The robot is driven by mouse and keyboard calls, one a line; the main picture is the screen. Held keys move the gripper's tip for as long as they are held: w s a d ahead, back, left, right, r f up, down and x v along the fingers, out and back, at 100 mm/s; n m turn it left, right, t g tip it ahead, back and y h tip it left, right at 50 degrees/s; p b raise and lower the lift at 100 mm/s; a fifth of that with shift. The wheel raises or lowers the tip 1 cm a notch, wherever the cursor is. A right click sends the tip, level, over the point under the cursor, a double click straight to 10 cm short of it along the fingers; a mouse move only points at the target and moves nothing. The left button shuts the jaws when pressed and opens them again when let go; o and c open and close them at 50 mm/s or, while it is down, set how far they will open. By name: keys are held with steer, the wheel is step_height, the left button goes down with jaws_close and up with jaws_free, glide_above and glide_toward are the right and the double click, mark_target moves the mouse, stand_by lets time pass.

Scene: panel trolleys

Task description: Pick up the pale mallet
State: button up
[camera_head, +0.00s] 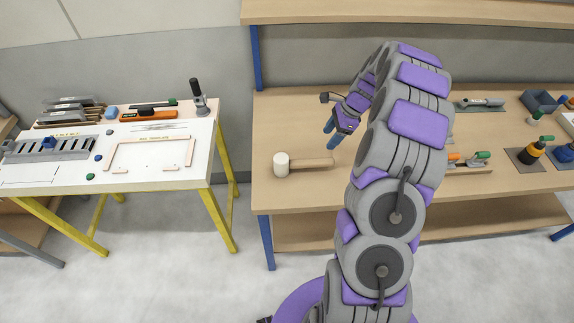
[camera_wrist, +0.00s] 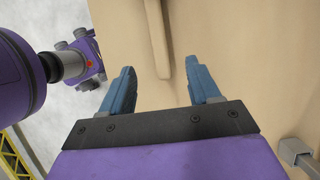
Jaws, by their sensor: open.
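The pale mallet lies on the wooden workbench, with its whitish cylindrical head (camera_head: 282,164) at the left and its light wooden handle (camera_head: 312,163) pointing right. In the wrist view, part of the mallet's handle (camera_wrist: 159,45) shows beyond and between the fingers, and the head is out of frame. My gripper (camera_head: 332,134) is open and empty, above the bench and beyond the handle in the head view. Its two blue fingers also show spread apart in the wrist view (camera_wrist: 160,88). They do not touch the mallet.
The wooden workbench (camera_head: 268,195) has clear room around the mallet. To the right are screwdrivers, a dark bin (camera_head: 540,102) and a yellow-black tool (camera_head: 531,152). A white-topped table (camera_head: 60,177) with yellow legs stands at left, across a gap, holding tools and a frame.

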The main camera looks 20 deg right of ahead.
mark_target(311, 161)
steer(key=x, duration=0.3)
steer(key=b+x, duration=0.1)
steer(key=x, duration=0.2)
steer(key=a+x, duration=0.1)
steer(key=x, duration=0.3)
steer(key=shift+r+b, duration=0.1)
steer(key=shift+b, duration=0.3)
steer(key=shift+f, duration=0.75)
steer(key=b+x, duration=0.1)
steer(key=x, duration=0.3)
steer(key=shift+w+a+f+b, duration=0.15)
steer(key=shift+a+f+b, duration=0.1)
steer(key=shift+b, duration=0.1)
steer(key=shift+d, duration=0.2)
steer(key=c, duration=0.6)
jaws_close()
